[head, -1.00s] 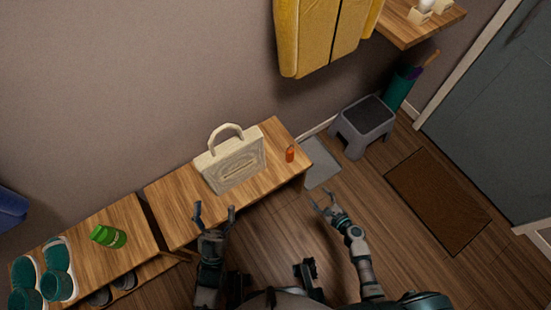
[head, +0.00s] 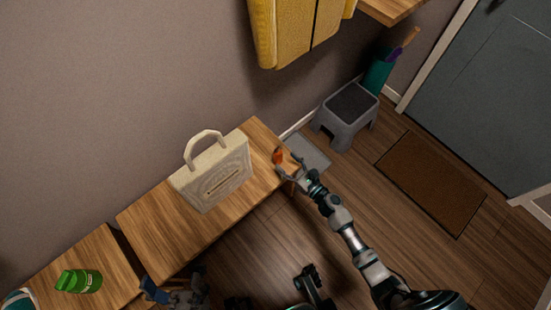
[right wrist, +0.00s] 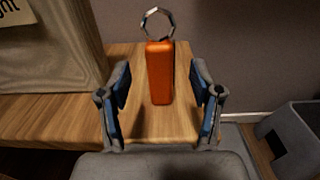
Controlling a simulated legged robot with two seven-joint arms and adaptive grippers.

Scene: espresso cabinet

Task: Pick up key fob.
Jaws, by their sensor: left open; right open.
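The key fob (head: 277,157) is orange and stands upright near the right end of the wooden bench (head: 143,222). In the right wrist view the fob (right wrist: 160,78) has a metal ring at its top and stands between and beyond the two fingers. My right gripper (head: 290,164) is open at the bench's right end, its fingers on either side of the fob without visible contact. The gripper (right wrist: 160,90) also shows in the right wrist view. My left gripper (head: 172,285) is low in the head view by the bench's front edge, open and empty, partly dark.
A cream tote bag (head: 213,178) stands on the bench left of the fob. A green item (head: 80,281) lies on the left bench. A grey step stool (head: 345,125) stands on the floor to the right. A yellow garment (head: 300,30) hangs above.

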